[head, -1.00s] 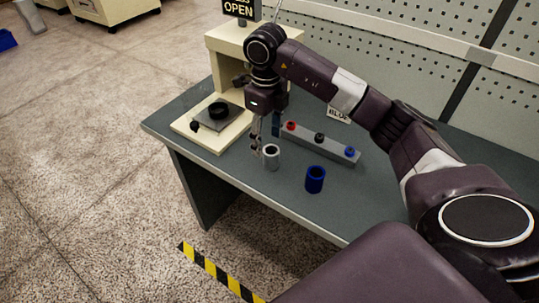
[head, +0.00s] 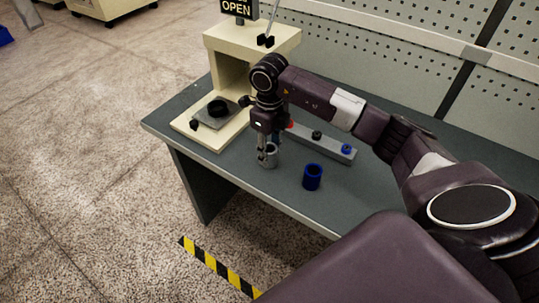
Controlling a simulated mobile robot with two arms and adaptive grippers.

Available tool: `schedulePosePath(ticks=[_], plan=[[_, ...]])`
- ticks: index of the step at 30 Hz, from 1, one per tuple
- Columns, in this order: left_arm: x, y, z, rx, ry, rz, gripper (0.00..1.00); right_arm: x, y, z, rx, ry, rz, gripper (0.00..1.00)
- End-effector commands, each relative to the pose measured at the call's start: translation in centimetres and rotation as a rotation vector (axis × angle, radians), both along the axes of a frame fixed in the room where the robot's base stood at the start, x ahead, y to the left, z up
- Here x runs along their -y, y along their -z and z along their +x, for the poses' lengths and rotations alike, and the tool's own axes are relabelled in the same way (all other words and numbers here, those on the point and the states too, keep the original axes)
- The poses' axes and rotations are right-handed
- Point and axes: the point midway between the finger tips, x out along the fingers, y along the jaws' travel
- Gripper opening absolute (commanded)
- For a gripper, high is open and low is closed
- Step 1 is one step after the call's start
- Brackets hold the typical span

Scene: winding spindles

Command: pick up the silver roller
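The silver roller (head: 270,161) is a short, upright, hollow cylinder on the dark table, near its front edge. My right gripper (head: 267,155) points down right at the roller, with its fingers overlapping the roller's upper part. The fingers hide part of its rim. I cannot tell whether they close on it or only stand around or in front of it. The roller appears to stand on the table. My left gripper is not in view.
A blue roller (head: 312,177) stands close by on the right. Behind is a grey bar (head: 331,144) with red, black and blue knobs. A cream press-like machine (head: 222,133) with a black ring on its plate stands at left. The table's front edge is near.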

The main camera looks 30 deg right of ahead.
Motion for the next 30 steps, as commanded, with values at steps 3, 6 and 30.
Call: schedulePosePath(ticks=[3, 6, 30], plan=[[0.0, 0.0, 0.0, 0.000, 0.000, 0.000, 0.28, 0.0, 0.0, 0.0, 0.000, 0.000, 0.000, 0.20], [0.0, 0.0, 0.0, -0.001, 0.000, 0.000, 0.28, 0.0, 0.0, 0.0, 0.000, 0.000, 0.000, 0.09], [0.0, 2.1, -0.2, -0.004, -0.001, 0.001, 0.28, 0.0, -8.8, 0.3, 0.012, -0.001, 0.001, 0.06]])
